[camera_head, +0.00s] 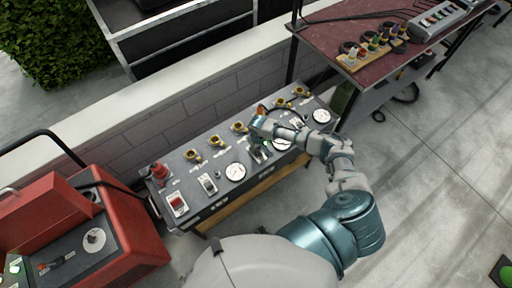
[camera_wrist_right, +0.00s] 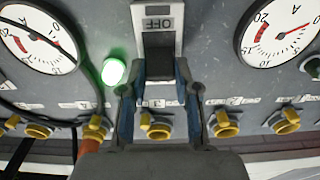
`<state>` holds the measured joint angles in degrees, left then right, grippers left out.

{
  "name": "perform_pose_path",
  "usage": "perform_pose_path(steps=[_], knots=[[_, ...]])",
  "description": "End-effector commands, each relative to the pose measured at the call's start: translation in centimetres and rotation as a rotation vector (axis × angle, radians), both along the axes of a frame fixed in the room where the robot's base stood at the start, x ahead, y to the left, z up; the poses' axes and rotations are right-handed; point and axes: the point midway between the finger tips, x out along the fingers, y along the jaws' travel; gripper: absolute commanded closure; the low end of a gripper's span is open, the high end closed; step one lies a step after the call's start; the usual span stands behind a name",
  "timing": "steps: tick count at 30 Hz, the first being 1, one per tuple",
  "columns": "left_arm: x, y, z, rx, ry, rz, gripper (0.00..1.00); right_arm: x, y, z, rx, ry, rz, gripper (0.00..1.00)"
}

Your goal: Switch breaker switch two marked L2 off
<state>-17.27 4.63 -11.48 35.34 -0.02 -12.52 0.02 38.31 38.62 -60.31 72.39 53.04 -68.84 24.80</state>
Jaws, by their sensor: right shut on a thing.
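The control panel (camera_head: 222,152) is a grey box on a low bench in the middle of the head view. My right gripper (camera_head: 262,132) reaches over it, and the arm partly hides the panel. In the right wrist view, my right gripper (camera_wrist_right: 158,82) has its two blue-edged fingers shut on a black breaker switch (camera_wrist_right: 157,62). The switch sits in a white plate marked OFF (camera_wrist_right: 157,20). The lower part of the switch is hidden between the fingers. I cannot read an L2 mark. My left gripper is not in view.
Round dials (camera_wrist_right: 38,38) and (camera_wrist_right: 278,30) flank the switch. A lit green lamp (camera_wrist_right: 113,72) is close beside one finger. Yellow sockets (camera_wrist_right: 158,131) line the panel edge. A red cabinet (camera_head: 120,226) stands left; a red-topped table (camera_head: 340,40) stands behind right.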

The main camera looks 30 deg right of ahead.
Motion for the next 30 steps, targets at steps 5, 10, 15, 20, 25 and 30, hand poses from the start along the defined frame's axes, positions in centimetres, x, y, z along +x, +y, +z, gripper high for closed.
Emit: perform_pose_path(steps=[5, 10, 15, 20, 25, 30], knots=[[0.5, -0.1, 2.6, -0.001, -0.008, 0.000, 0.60, -0.9, -0.1, 0.5, 0.006, -0.085, 0.000, 1.00], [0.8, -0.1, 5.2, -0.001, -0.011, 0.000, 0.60, -1.8, -0.1, 0.5, 0.019, -0.235, 0.000, 1.00], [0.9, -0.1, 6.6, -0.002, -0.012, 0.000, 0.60, -2.6, -0.1, 0.2, 0.032, -0.396, -0.001, 1.00], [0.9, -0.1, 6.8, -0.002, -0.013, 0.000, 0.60, -3.3, -0.2, -0.4, 0.045, -0.543, -0.003, 1.00], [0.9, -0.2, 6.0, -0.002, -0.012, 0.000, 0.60, -3.9, -0.2, -1.0, 0.056, -0.682, -0.006, 1.00], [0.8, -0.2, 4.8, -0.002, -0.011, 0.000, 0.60, -4.2, -0.3, -1.3, 0.063, -0.793, -0.005, 1.00]])
